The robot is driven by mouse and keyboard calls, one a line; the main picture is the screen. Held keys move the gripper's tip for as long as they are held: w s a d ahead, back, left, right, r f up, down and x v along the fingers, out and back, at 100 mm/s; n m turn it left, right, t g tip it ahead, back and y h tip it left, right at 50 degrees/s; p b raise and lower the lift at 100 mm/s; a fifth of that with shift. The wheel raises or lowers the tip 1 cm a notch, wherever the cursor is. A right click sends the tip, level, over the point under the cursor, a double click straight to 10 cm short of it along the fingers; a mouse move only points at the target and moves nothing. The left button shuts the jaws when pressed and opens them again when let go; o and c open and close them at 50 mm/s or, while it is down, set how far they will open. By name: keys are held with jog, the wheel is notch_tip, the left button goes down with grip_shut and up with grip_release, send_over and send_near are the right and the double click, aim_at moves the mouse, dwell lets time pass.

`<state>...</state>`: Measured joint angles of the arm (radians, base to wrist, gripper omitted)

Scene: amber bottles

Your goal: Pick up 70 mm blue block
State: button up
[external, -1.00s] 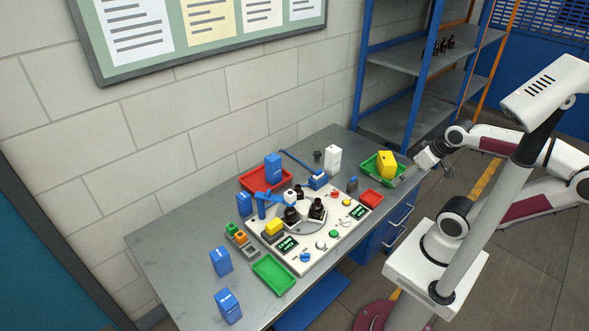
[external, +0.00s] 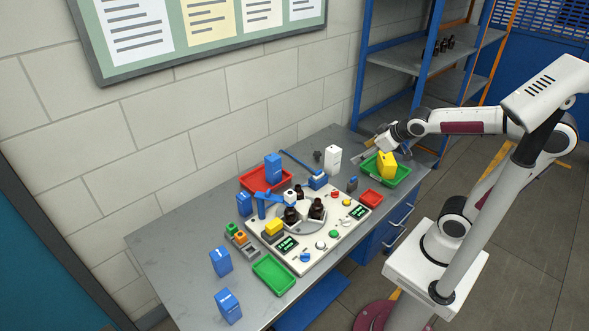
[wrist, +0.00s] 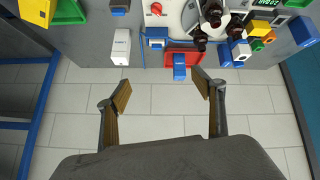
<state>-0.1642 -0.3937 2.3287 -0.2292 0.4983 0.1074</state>
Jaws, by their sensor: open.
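Several blue blocks stand on the grey table; I cannot tell which is 70 mm. One blue block (external: 273,168) stands in the red tray (external: 250,183) at the back; it also shows in the wrist view (wrist: 179,68). Another blue block (external: 244,204) stands left of the white machine. Two more, a blue block (external: 221,262) and a blue block (external: 228,306), stand at the front left. My gripper (external: 366,153) is open and empty, by the back of the green tray. In the wrist view its fingers (wrist: 161,88) are spread wide, with nothing between them.
A yellow block (external: 387,164) sits in the green tray (external: 402,174) beside my gripper. A white block (external: 333,159) stands left of it. The white machine (external: 330,243) with dark bottles (external: 316,208) fills the middle. The wall (external: 230,100) runs along the back.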

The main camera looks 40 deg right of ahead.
jog(key=w+a+f+n+t+y, duration=0.1)
jog(key=w+a+n+y, duration=0.2)
jog(key=w+a, duration=0.65)
jog(key=w+a+f+n+t+y, duration=0.1)
jog(key=w+a+n+y, duration=0.15)
jog(key=w+a, duration=0.7)
jog(key=s+a+f+n+g+y, duration=0.1)
jog(key=a+f+n+y, duration=0.15)
jog(key=a, duration=0.65)
jog(key=s+a+f+n+g+y, duration=0.1)
jog(key=a+f, duration=0.2)
jog(key=a, duration=0.6)
jog(key=n+g+y, duration=0.6)
jog(key=g, duration=0.2)
send_near(230, 293)
jog(key=a, duration=0.3)
jog(key=shift+w+a+f, duration=0.15)
jog(key=shift+w+f, duration=0.05)
jog(key=shift+f, duration=0.05)
jog(key=shift+a, duration=0.1)
jog(key=shift+x, duration=1.15)
jog(key=shift+f, duration=0.15)
